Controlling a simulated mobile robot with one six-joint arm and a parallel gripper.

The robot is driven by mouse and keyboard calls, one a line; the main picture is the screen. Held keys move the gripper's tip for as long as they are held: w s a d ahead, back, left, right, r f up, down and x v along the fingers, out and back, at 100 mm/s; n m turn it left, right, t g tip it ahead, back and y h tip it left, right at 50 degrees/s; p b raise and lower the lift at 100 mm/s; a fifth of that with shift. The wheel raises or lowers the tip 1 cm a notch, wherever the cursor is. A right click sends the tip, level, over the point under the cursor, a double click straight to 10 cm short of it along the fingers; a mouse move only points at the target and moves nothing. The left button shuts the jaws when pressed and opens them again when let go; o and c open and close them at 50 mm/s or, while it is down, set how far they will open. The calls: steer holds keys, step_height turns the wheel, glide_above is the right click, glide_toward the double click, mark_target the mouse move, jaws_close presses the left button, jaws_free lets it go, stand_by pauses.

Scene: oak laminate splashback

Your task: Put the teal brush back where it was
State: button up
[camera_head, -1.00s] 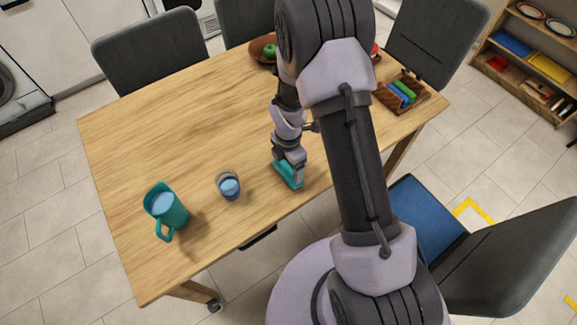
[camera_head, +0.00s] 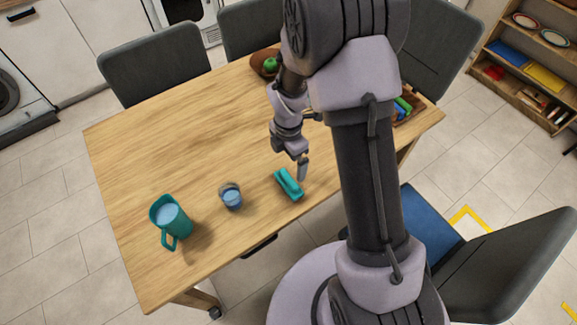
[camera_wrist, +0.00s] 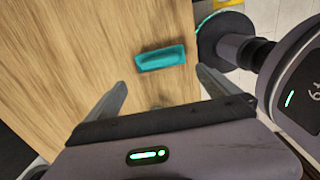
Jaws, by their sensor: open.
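The teal brush (camera_head: 289,184) lies on the wooden table near its front edge, to the right of the glass. It also shows in the wrist view (camera_wrist: 161,58), lying flat on the wood beyond my fingertips. My gripper (camera_head: 302,168) is just above and to the right of the brush, apart from it. In the wrist view my gripper (camera_wrist: 160,84) has its two fingers spread wide with nothing between them.
A teal pitcher (camera_head: 170,221) and a glass of blue liquid (camera_head: 231,196) stand left of the brush. A brown bowl with fruit (camera_head: 264,64) and a wooden tray (camera_head: 420,107) with coloured items are at the back and right. The table's left-middle is clear.

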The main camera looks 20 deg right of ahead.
step_height(320, 180, up, 14)
steer(key=s+m+t, duration=0.2)
steer(key=m, duration=0.5)
steer(key=s+a+r+m+t+y, duration=0.1)
steer(key=s+a+r+m+t, duration=0.1)
steer(key=s+r+m, duration=0.5)
steer(key=s+a+r+m+t+y, duration=0.1)
steer(key=s+a+r+m, duration=0.1)
steer(key=s+r+m, duration=0.6)
steer(key=s+m, duration=0.2)
steer(key=m, duration=0.2)
steer(key=shift+r+t, duration=0.3)
steer(key=shift+t, duration=0.1)
